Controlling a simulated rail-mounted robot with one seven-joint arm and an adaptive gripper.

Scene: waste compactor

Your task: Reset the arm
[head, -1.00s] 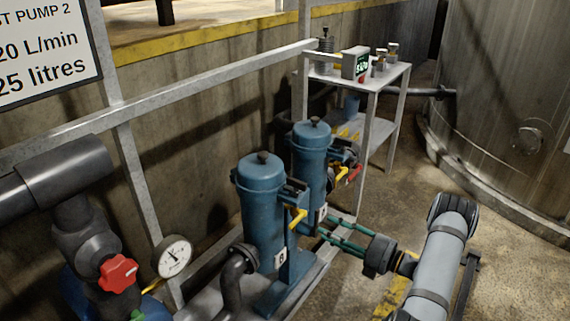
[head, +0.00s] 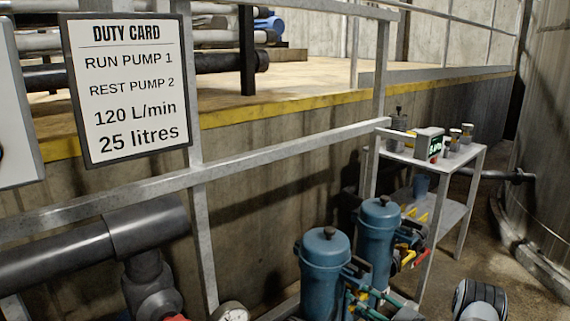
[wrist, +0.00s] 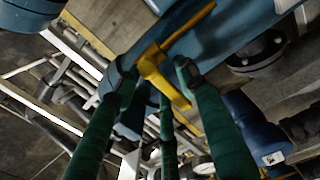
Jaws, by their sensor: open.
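My gripper (wrist: 155,82) has green fingers, which stand apart in the wrist view. A yellow valve handle (wrist: 152,68) shows among the fingertips, close to them; I cannot tell whether they touch it. In the head view my gripper (head: 358,302) is at the bottom edge, at the right side of the nearer blue filter canister (head: 325,262). My arm (head: 480,300) is mostly cut off by the bottom edge. A second blue canister (head: 377,235) stands just behind the first.
A metal stand (head: 470,160) with a small display box (head: 429,143) is at right, beside a large tank (head: 545,150). Grey railings (head: 270,155) cross the view. A duty card (head: 125,88) hangs at left above a dark pipe (head: 80,255). A gauge (head: 230,312) is at the bottom.

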